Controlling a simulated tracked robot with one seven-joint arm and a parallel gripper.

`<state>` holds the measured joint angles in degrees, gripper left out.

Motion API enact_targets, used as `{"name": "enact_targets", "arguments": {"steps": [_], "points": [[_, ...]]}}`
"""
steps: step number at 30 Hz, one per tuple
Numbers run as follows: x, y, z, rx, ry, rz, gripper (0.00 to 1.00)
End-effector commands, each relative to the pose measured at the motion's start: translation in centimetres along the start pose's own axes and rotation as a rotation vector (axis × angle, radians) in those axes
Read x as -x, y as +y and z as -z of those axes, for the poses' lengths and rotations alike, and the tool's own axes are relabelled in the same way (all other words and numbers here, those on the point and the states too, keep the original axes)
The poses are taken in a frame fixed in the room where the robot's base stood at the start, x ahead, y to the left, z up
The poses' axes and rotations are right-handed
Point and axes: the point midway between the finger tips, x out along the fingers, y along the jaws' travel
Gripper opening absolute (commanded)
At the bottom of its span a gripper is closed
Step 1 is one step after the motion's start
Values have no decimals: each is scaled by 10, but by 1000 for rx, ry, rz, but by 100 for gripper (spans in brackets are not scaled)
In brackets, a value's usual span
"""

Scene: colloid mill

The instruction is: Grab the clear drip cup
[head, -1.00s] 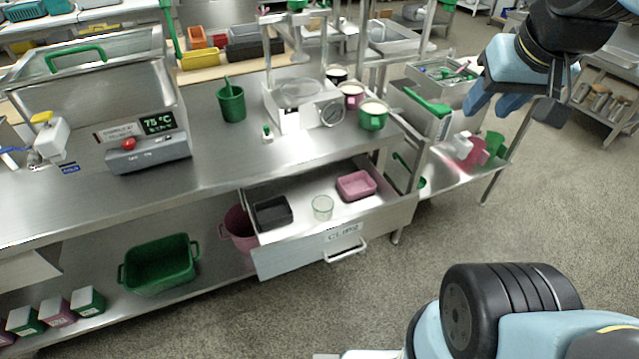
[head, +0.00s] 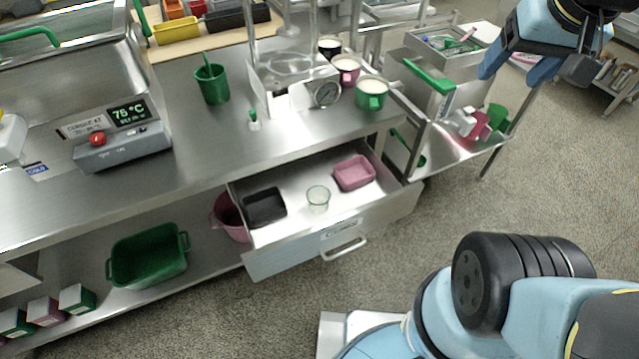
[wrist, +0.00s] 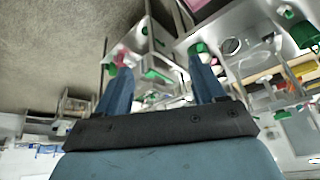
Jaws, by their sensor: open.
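The clear drip cup (head: 318,199) stands upright in the open drawer (head: 290,228), between a black tray and a pink tray. It is see-through with a faint green tint. My gripper (head: 512,72) is high at the upper right in the head view, well apart from the cup and the drawer. In the wrist view my gripper (wrist: 160,88) shows two blue fingers spread wide with nothing between them. I cannot make out the cup in the wrist view.
The black tray (head: 264,207) and pink tray (head: 354,173) flank the cup. The steel worktop (head: 200,150) overhangs the drawer's back. Mugs, including a green one (head: 371,93), stand above. A side cart (head: 470,140) stands to the right. The floor before the drawer is clear.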

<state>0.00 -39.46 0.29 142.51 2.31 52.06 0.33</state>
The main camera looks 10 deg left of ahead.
Motion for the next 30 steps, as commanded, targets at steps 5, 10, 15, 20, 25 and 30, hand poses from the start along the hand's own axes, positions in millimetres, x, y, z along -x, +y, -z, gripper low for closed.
{"name": "enact_targets", "arguments": {"steps": [5,10,15,20,25,30], "points": [[-32,-16,12,-62,-132,58,87],[-65,-36,22,-132,-261,114,96],[-99,-57,28,-206,-391,165,96],[-131,-76,32,-282,-513,206,96],[-167,-97,31,-367,-644,245,96],[-203,-117,29,-460,-775,278,96]]}}
